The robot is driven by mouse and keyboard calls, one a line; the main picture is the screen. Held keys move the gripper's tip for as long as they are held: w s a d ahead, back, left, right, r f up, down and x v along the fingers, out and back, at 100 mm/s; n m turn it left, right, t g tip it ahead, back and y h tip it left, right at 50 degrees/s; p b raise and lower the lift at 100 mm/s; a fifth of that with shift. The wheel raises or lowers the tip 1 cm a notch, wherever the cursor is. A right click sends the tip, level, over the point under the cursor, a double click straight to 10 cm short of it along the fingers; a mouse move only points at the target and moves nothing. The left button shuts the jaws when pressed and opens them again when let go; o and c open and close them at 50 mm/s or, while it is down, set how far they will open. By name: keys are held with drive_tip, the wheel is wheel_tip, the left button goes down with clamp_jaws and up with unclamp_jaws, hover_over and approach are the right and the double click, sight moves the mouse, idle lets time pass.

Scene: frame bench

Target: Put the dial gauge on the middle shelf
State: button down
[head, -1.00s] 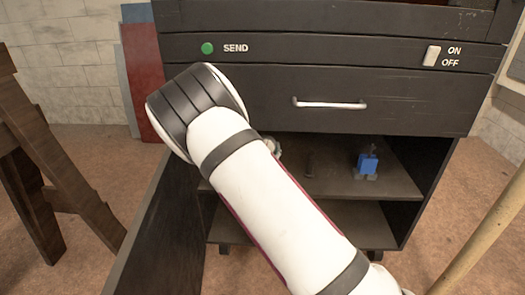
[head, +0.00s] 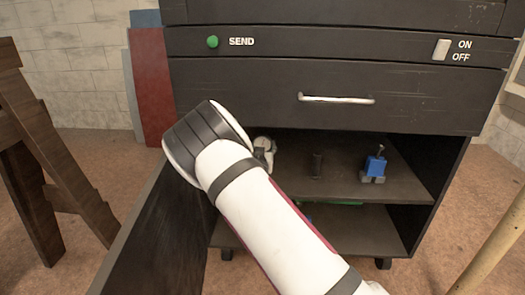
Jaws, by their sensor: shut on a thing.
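The open cabinet under the drawer shows two shelf boards in the head view: an upper board (head: 345,188), likely the middle shelf, and a lower board (head: 365,238). My gripper is not visible; my white arm crosses in front of the cabinet's left side and hides what is behind it. A small pale, rounded part (head: 264,152) shows just right of my arm's bend, over the upper board. I cannot tell whether it is my wrist or a held thing. I cannot make out the dial gauge for certain.
A green thing (head: 343,203) shows low under that board. An open door (head: 160,225) stands at left.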

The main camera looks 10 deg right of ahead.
drive_tip(key=shift+r, duration=0.1)
drive_tip(key=c, duration=0.7)
unclamp_jaws()
